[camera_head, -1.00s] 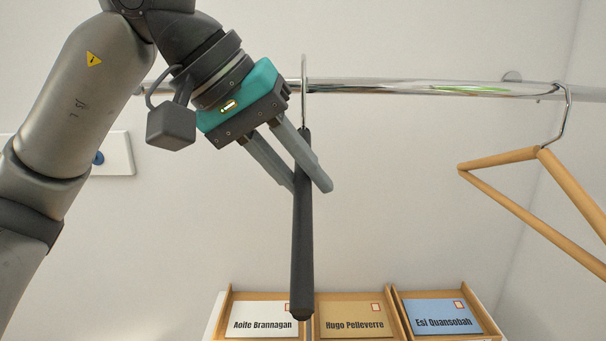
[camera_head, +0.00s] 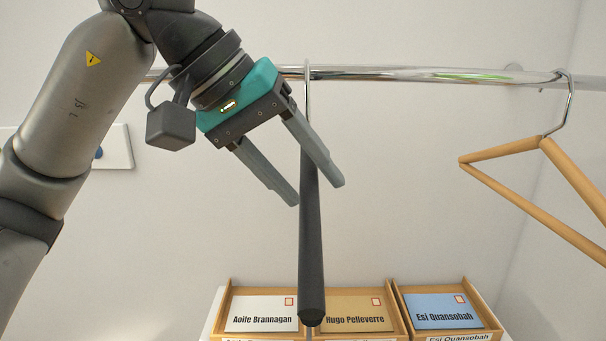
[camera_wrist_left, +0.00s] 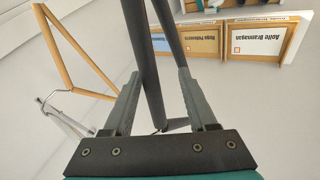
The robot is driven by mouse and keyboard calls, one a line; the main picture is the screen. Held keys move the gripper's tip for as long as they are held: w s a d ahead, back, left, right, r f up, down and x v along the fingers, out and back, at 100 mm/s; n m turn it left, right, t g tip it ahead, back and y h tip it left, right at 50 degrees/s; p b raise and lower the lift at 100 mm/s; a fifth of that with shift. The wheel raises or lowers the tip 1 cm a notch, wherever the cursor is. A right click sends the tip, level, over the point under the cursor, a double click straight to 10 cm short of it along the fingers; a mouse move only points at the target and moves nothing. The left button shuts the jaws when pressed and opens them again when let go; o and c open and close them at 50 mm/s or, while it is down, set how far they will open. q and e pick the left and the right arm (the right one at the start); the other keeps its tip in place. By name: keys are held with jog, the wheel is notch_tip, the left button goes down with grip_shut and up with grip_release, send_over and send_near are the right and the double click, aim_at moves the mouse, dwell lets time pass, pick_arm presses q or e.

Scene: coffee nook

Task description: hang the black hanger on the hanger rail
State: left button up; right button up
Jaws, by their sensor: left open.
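The black hanger (camera_head: 312,250) is seen nearly edge-on in the head view, hanging down below the hanger rail (camera_head: 430,75). Its thin metal hook (camera_head: 308,95) reaches up to the rail, with its top just over the bar. My left gripper (camera_head: 315,192) is open, its fingers spread around the upper part of the hanger. In the left wrist view the dark bars of the hanger (camera_wrist_left: 147,65) run between the two open fingers. Whether a finger touches the hanger is hard to tell. My right gripper is not in view.
A wooden hanger (camera_head: 510,154) hangs on the rail to the right. Below stand wooden trays with name cards: Aoife Brannagan (camera_head: 262,313), Hugo Pelleverre (camera_head: 358,314) and Esi Quansobah (camera_head: 442,310). The wall between the two hangers is clear.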

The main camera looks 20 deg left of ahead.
pick_arm(q)
jog(key=p+v, duration=0.1)
jog(key=v, duration=1.4)
jog(key=shift+a+r, duration=0.1)
jog(key=shift+a, duration=0.05)
